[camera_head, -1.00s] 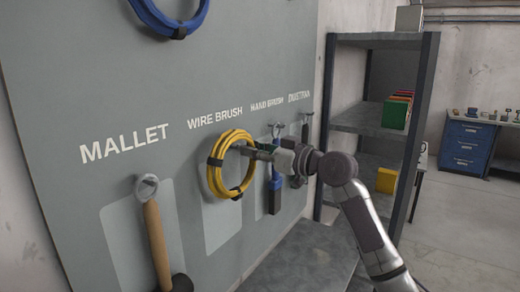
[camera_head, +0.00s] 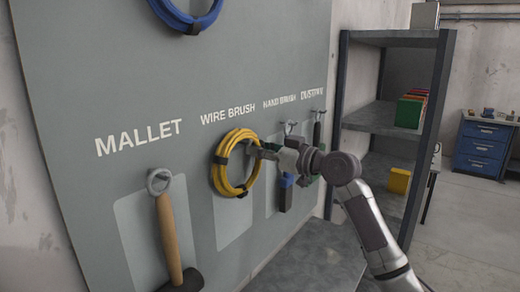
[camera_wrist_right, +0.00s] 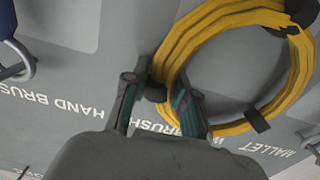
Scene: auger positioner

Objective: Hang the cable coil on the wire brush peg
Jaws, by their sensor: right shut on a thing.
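The yellow cable coil (camera_head: 228,174) with black ties is at the grey board under the WIRE BRUSH label (camera_head: 228,115). My right gripper (camera_head: 262,151) comes from the right and is shut on the coil's right side. In the right wrist view the fingers (camera_wrist_right: 160,104) close around the coil (camera_wrist_right: 176,52) at a black tie. The wire brush peg is hidden behind the coil, and I cannot tell whether the coil rests on it. My left gripper is not in view.
A mallet (camera_head: 169,235) hangs left of the coil. A blue hand brush (camera_head: 286,191) hangs just right, behind my gripper. A blue coil (camera_head: 187,16) hangs above. A grey bench top (camera_head: 315,262) lies below, and a shelf rack (camera_head: 385,117) stands right.

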